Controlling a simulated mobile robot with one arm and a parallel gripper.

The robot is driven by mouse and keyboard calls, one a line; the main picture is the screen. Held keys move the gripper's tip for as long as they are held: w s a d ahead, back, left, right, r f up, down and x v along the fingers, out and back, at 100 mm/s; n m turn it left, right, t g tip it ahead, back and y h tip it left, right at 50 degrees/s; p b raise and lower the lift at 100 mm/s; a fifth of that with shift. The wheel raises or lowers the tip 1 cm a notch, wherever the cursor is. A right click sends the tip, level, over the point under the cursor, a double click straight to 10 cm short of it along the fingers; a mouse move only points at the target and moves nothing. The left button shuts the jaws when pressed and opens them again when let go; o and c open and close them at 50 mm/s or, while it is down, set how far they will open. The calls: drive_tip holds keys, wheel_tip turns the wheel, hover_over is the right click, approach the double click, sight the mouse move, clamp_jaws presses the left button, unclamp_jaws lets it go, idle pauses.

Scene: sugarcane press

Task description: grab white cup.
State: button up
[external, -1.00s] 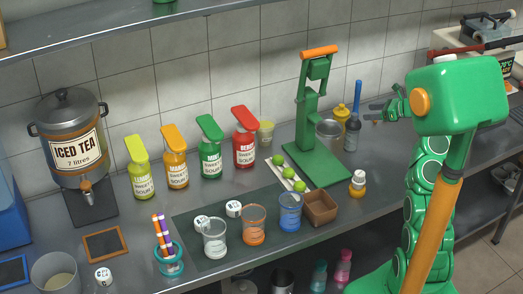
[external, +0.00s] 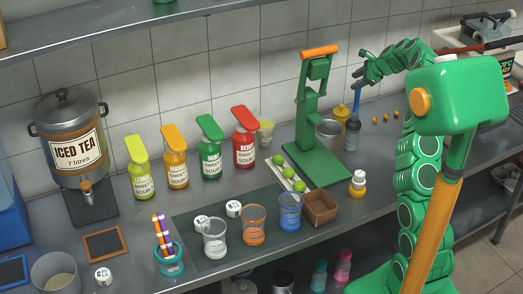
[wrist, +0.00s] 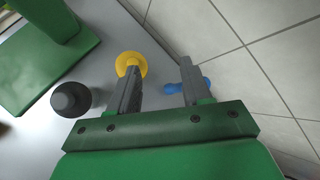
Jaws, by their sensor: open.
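The clear whitish cup (external: 214,240) stands upright at the front of the counter, on the dark mat, left of an orange cup (external: 253,226) and a blue cup (external: 290,212). It does not show in the wrist view. My gripper (external: 362,70) is raised right of the green press, near the wall and far from the cup. In the wrist view my gripper (wrist: 160,72) is open, with nothing held between its two grey fingers.
The green press (external: 315,120) stands between my gripper and the cups. A brown box (external: 320,208) sits right of the blue cup.

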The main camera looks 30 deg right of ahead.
drive_tip(key=w+a+r+n+t+h, duration=0.1)
drive_tip(key=w+a+r+h, duration=0.15)
drive_tip(key=r, duration=0.75)
drive_tip(key=w+a+r+n+t+h, duration=0.15)
drive_tip(key=w+r, duration=0.25)
drive_tip(key=r, duration=0.5)
drive_tip(key=w+a+f+n+y, duration=0.1)
drive_tip(key=w+a+n, duration=0.15)
drive_tip(key=a, duration=1.05)
drive_tip(key=w+a+n+y, duration=0.1)
drive_tip(key=w+a, duration=0.2)
drive_tip(key=a, duration=0.9)
drive_tip(key=a+f+n+y, duration=0.1)
drive_tip(key=a+f+n, duration=0.3)
drive_tip(key=a+n, duration=0.4)
drive_tip(key=a+f+n+y, duration=0.1)
drive_tip(key=a+f+n, duration=0.4)
drive_tip(key=a, duration=0.6)
drive_tip(key=n+g+h, duration=0.3)
drive_tip(key=n, duration=0.6)
hover_over(262, 133)
drive_tip(key=s, duration=0.1)
drive_tip(key=shift+f, duration=10.3)
drive_tip(key=shift+s+t+x, duration=0.2)
drive_tip(key=shift+t+x, duration=0.05)
drive_tip(key=shift+x, duration=2.4)
